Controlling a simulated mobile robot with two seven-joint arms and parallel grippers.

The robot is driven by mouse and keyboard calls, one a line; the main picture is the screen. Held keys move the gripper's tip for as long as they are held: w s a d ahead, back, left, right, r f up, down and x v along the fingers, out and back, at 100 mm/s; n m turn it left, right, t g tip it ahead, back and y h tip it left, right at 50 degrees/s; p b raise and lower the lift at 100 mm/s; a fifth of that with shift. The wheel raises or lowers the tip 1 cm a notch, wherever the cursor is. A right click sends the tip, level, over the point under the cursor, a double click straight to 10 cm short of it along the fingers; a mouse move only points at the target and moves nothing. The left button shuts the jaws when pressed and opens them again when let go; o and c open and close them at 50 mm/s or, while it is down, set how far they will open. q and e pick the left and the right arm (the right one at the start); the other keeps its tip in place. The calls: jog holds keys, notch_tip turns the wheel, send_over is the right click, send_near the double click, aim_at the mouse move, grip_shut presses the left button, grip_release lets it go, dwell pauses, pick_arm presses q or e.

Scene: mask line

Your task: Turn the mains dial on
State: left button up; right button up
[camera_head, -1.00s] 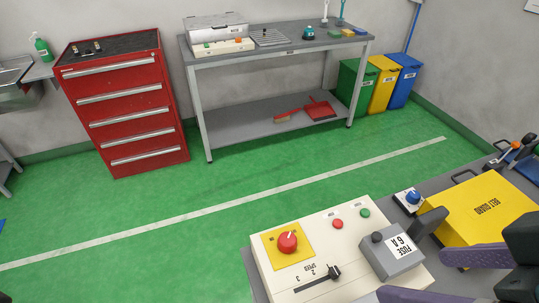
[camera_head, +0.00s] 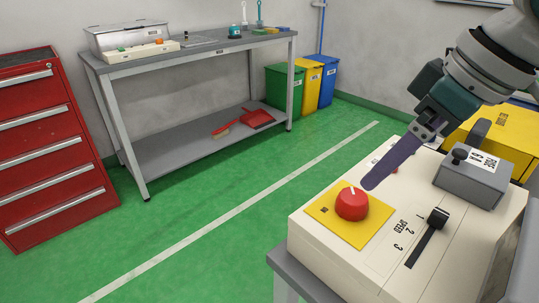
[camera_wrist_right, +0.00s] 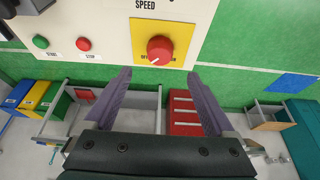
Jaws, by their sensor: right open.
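The mains dial is a red round knob with a pale pointer line (camera_head: 352,204), on a yellow plate (camera_head: 325,221) at the near-left end of the cream control panel (camera_head: 335,260). In the right wrist view the dial (camera_wrist_right: 160,49) lies just beyond and between the fingertips. My right gripper (camera_wrist_right: 163,75) is open, with purple fingers and nothing between them. In the head view my right gripper (camera_head: 368,184) hovers close beside the dial, apparently not touching it. My left gripper is not in view.
The panel also carries a black speed lever (camera_head: 437,217) and a grey fuse box (camera_head: 472,178). Green start (camera_wrist_right: 40,42) and red stop (camera_wrist_right: 84,44) buttons sit beside the dial. A yellow belt guard (camera_head: 500,133) is behind. The floor left of the panel is clear.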

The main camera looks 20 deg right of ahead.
aim_at(356, 197)
jog(key=b+x, duration=0.1)
jog(key=x, duration=0.8)
jog(key=shift+d+b, duration=0.1)
jog(key=shift+b, duration=0.2)
jog(key=shift+c, duration=0.3)
jog(key=c, duration=1.3)
